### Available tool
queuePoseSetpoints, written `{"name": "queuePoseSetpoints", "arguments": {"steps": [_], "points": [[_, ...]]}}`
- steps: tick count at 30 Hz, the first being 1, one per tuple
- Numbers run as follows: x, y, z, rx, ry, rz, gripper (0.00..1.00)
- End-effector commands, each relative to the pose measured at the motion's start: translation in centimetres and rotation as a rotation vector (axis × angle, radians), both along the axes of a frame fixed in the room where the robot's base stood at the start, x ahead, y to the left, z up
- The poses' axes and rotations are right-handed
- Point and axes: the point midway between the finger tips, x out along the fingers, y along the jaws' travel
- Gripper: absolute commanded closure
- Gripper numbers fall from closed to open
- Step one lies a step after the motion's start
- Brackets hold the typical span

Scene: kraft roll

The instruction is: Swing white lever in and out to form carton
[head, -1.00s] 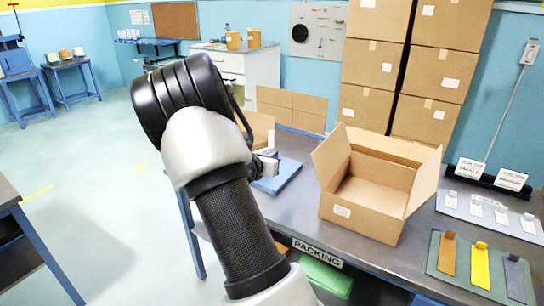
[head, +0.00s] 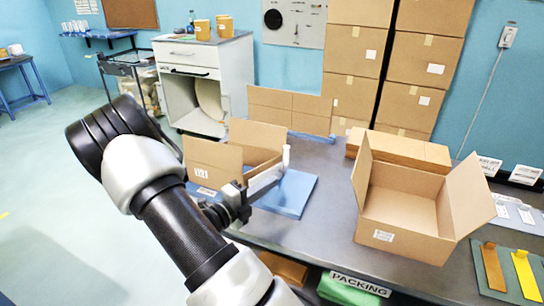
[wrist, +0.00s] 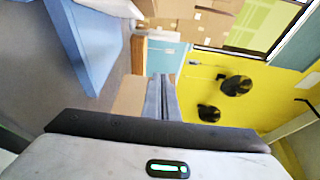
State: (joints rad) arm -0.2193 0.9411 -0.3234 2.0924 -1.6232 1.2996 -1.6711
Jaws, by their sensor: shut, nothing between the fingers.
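The white lever shows in the head view as a short upright white post (head: 286,156) at the right side of an open brown carton (head: 232,150). The carton sits on a blue base (head: 292,192) on the packing table, with flaps standing up. In the wrist view the shut fingers (wrist: 160,95) point away from the camera, and the blue base (wrist: 95,45) is at upper left. The lever's lower part is hidden.
A second open carton (head: 400,210) stands on the table (head: 325,232) to the right, with flat cardboard (head: 400,149) behind it. Stacked boxes (head: 390,60) rise at the back. Colored strips (head: 525,270) lie at the right. Bare tabletop lies between the two cartons.

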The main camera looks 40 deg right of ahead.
Motion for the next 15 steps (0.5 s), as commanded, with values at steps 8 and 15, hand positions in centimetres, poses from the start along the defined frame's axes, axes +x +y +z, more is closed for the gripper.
{"name": "queuePoseSetpoints", "arguments": {"steps": [8, 15], "points": [[0.1, -3.2, -0.1, -0.007, 0.015, -0.009, 1.00], [0.6, -8.4, -0.1, -0.007, 0.014, -0.008, 1.00]]}}
